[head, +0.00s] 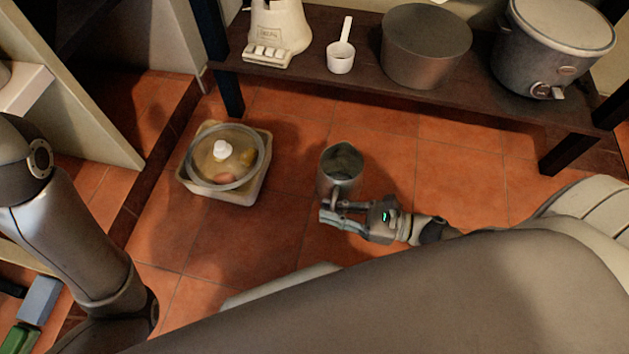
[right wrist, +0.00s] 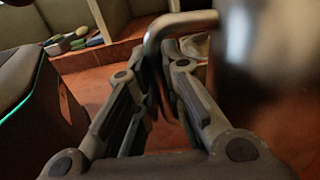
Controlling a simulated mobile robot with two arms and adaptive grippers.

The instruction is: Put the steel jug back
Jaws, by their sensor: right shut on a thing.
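The steel jug (head: 342,172) is upright in the head view, in front of the shelf, with its open top facing up. My right gripper (head: 332,211) is at the near side of the jug, shut on its handle. In the right wrist view the fingers (right wrist: 165,85) close around the bent metal handle (right wrist: 172,24), and the jug's blurred body (right wrist: 270,55) fills the upper right. I cannot tell whether the jug's base touches the floor. My left arm comes in at the left of the head view, but its gripper is out of sight.
A dark shelf (head: 310,73) at the back holds a white appliance base (head: 280,27), a white scoop (head: 341,58), a grey pot (head: 425,45) and a slow cooker (head: 550,45). A glass-lidded dish (head: 224,160) stands left on the tiled floor. The floor right of the jug is clear.

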